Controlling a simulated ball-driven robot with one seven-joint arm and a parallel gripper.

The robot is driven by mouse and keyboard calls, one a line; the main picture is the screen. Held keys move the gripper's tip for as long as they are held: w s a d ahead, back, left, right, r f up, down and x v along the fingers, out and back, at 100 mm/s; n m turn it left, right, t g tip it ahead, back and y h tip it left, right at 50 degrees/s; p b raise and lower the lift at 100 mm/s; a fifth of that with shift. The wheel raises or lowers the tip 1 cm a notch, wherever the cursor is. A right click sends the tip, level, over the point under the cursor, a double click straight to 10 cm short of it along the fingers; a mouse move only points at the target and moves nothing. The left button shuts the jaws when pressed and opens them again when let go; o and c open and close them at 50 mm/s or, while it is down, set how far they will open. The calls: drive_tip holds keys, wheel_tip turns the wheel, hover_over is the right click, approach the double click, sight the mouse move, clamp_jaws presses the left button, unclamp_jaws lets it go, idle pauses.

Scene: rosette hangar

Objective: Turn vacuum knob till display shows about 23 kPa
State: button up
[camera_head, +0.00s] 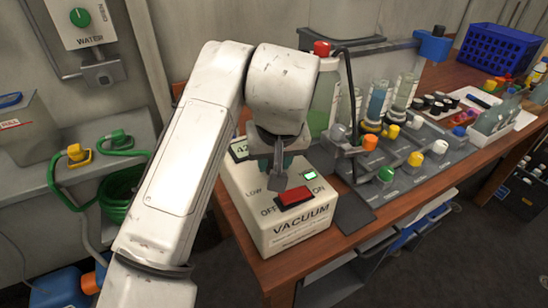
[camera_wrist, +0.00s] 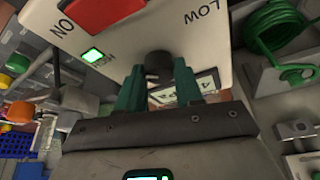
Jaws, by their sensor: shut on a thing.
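The white vacuum box (camera_head: 280,232) stands on the wooden bench and is labelled VACUUM. Its display (camera_head: 240,149) is partly covered by my arm; the visible digits look like 42. In the wrist view the display (camera_wrist: 185,88) appears upside down between and behind my fingers, its reading not fully legible. The black knob (camera_wrist: 157,62) lies between LOW and HIGH markings. My gripper (camera_wrist: 158,74) has its two teal fingers closed around the knob's sides. In the head view my gripper (camera_head: 280,165) is over the box top and hides the knob.
A red OFF/ON switch (camera_head: 295,197) and a lit green lamp (camera_head: 310,175) are close in front of my gripper. A green hose (camera_head: 122,190) hangs at left.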

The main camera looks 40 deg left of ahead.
drive_tip(key=shift+r+m+p, duration=0.1)
drive_tip(key=shift+m+p, duration=0.2)
drive_tip(key=shift+p, duration=0.1)
drive_tip(key=shift+r+m+t+h+p, duration=0.1)
drive_tip(key=shift+m+t+h+p, duration=0.3)
drive_tip(key=shift+m+p, duration=0.6)
drive_tip(key=shift+m+h+p, duration=0.4)
drive_tip(key=shift+m+p, duration=0.8)
drive_tip(key=m+t+h+p, duration=0.1)
drive_tip(key=m+p, duration=0.1)
drive_tip(key=m, duration=0.1)
drive_tip(key=shift+a, duration=0.15)
drive_tip(key=shift+a+m+h+p, duration=0.1)
drive_tip(key=shift+m+h+p, duration=0.45)
drive_tip(key=shift+m, duration=1.05)
drive_tip(key=shift+s+f, duration=0.1)
drive_tip(key=shift+f, duration=0.1)
drive_tip(key=o, duration=1)
